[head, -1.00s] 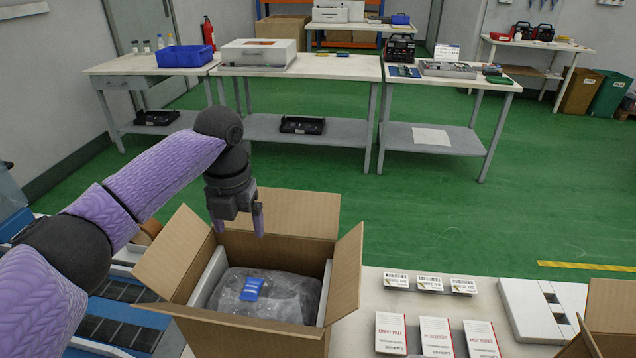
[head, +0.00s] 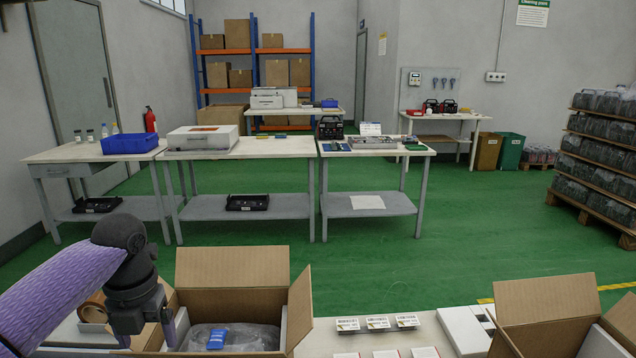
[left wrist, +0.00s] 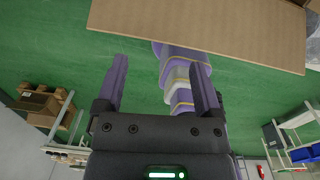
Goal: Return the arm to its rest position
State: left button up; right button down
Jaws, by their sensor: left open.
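My left arm comes in from the left in the head view with its purple sleeve. My left gripper (head: 150,335) hangs at the left flap of the open cardboard box (head: 232,267). In the left wrist view its two purple fingers (left wrist: 160,90) stand apart with nothing between them. A cardboard flap (left wrist: 200,30) lies beyond the fingertips there. Inside the box is a grey plastic-wrapped item (head: 255,337) with a blue label (head: 217,338). My right gripper does not show in either view.
A second open box (head: 545,300) stands at the lower right. Label cards (head: 377,322) and a white case (head: 462,328) lie on the near table between the boxes. A brown tape roll (head: 95,308) is behind my left arm. Green floor (head: 400,265) separates me from the far tables.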

pick_arm(q)
jog(key=s+a+n, duration=0.2)
jog(key=s+a, duration=0.1)
jog(key=a, duration=0.6)
jog(key=s+a+f+n+y, duration=0.3)
jog(key=s+a+f+n, duration=0.1)
jog(key=a+f+n, duration=0.45)
jog(key=s+a+f+n+y, duration=0.2)
jog(key=s+a+f+n, duration=0.3)
jog(key=a+f+n, duration=0.4)
jog(key=s+a+f+n+t+y, duration=0.1)
jog(key=s+a+f+n+y, duration=0.25)
jog(key=s, duration=0.85)
jog(key=s+a+f+n+y, duration=0.1)
jog(key=s+a+f+n, duration=0.4)
jog(key=s, duration=0.7)
jog(key=s+d+f+n+g+h, duration=0.1)
jog(key=s+d+f+h, duration=0.1)
jog(key=s+d+f, duration=0.35)
jog(key=s+d+f+n+h, duration=0.1)
jog(key=s+d+f+h, duration=0.15)
jog(key=d+f, duration=0.6)
jog(key=s+d+f+h, duration=0.1)
jog(key=d+f+h, duration=0.1)
jog(key=d, duration=1)
jog(key=s+d+f+n+h, duration=0.1)
jog(key=d+f+h, duration=0.1)
jog(key=d, duration=1.1)
jog(key=shift+s+d+n+h, duration=0.2)
jog(key=shift+d+n+h, duration=0.1)
